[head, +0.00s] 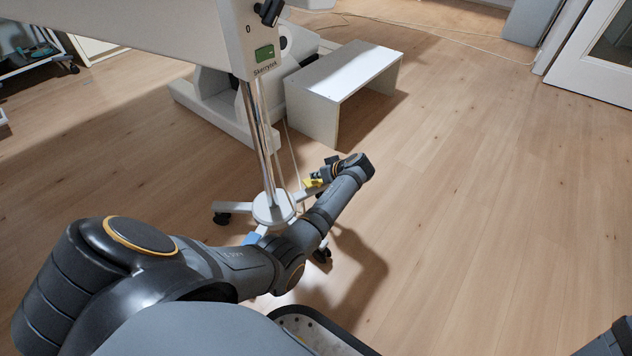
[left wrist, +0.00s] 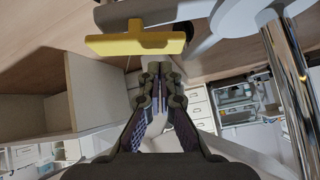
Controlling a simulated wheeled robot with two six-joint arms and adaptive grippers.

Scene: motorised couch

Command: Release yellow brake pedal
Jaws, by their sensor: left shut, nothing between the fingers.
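The yellow brake pedal (head: 313,183) sits low on a leg of the white wheeled stand base (head: 273,208). In the left wrist view the yellow pedal (left wrist: 135,45) is a flat bar at the top, just above the fingertips in the picture. My left gripper (head: 322,176) is beside the pedal and partly hidden by its own wrist. In the left wrist view the fingers of my left gripper (left wrist: 161,72) are shut with nothing between them. A gap shows between fingers and pedal, but contact cannot be ruled out. My right gripper is out of view.
A chrome pole (head: 258,140) rises from the stand base to a white panel (head: 150,30). A white step stool (head: 345,80) stands behind. Dark castors (head: 222,218) support the base. The wooden floor at right is clear.

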